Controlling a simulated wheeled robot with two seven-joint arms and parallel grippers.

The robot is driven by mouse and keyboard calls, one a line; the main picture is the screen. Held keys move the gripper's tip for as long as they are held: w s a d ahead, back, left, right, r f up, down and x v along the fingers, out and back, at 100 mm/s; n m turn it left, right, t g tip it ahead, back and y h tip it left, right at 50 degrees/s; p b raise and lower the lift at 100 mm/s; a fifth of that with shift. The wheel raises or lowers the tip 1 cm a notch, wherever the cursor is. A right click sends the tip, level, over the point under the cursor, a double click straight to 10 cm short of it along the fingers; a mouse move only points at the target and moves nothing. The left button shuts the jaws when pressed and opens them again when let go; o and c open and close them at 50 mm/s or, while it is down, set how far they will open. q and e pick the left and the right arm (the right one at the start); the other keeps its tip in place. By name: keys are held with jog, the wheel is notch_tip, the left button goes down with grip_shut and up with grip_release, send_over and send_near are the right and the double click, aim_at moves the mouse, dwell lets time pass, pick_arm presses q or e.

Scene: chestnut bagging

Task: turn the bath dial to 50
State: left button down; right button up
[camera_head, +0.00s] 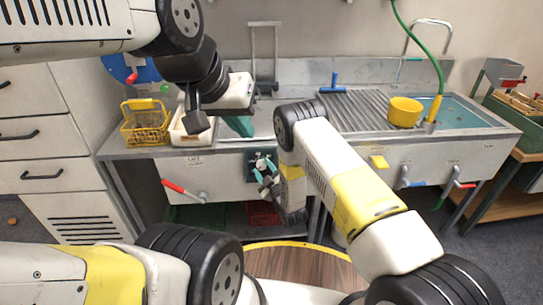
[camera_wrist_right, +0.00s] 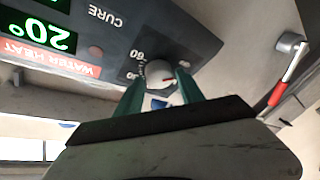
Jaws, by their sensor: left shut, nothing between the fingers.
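In the head view the right gripper (camera_head: 262,168) is at the panel, hiding the dial. My left gripper (camera_head: 238,125) is shut and empty above the left basin.
A yellow basket (camera_head: 146,124) and a white tray (camera_head: 190,132) stand at the counter's left. A yellow bowl (camera_head: 404,111) sits on the ribbed drainboard (camera_head: 352,112). A red-handled lever (camera_head: 181,190) sticks out from the sink front, left of the panel.

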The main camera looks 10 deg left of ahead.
grip_shut()
